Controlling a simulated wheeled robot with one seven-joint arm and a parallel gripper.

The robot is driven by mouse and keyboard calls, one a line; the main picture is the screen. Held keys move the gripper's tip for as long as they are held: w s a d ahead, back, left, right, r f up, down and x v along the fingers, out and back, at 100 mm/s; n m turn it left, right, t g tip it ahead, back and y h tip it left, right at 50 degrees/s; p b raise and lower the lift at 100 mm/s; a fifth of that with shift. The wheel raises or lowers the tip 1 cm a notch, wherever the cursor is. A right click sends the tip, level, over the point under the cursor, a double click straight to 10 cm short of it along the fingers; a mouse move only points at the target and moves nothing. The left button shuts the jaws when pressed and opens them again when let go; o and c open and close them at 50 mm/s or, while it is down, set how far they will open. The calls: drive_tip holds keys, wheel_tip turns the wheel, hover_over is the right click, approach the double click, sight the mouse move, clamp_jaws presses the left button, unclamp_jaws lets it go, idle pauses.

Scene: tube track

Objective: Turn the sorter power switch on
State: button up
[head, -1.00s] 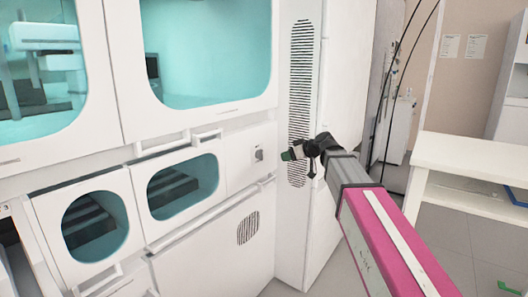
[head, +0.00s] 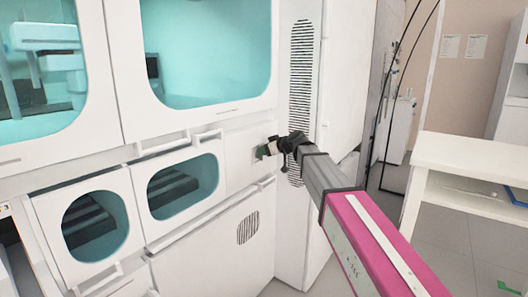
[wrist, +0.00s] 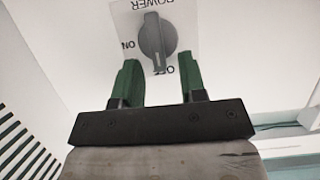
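The sorter power switch (wrist: 155,38) is a grey rotary knob on a white label plate in the wrist view. The label reads POWER, ON and OFF, upside down in this view. The knob's handle lies nearly lengthwise, with its lower end beside the OFF mark. My gripper (wrist: 160,66) has two green fingers, open, one on each side of the knob's lower end, with gaps visible. I cannot tell how deep they reach around it. In the head view my gripper (head: 262,152) is at the white panel and hides the knob.
The white machine (head: 215,240) has teal windows and a door handle bar (head: 180,143) left of my gripper. A vented side column (head: 300,80) stands right of the panel. A white table (head: 475,155) is at the right, with open floor before it.

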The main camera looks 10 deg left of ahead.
drive_tip(key=shift+w+a+f, duration=0.1)
drive_tip(key=shift+a+f, duration=0.05)
drive_tip(key=shift+a, duration=0.1)
clamp_jaws()
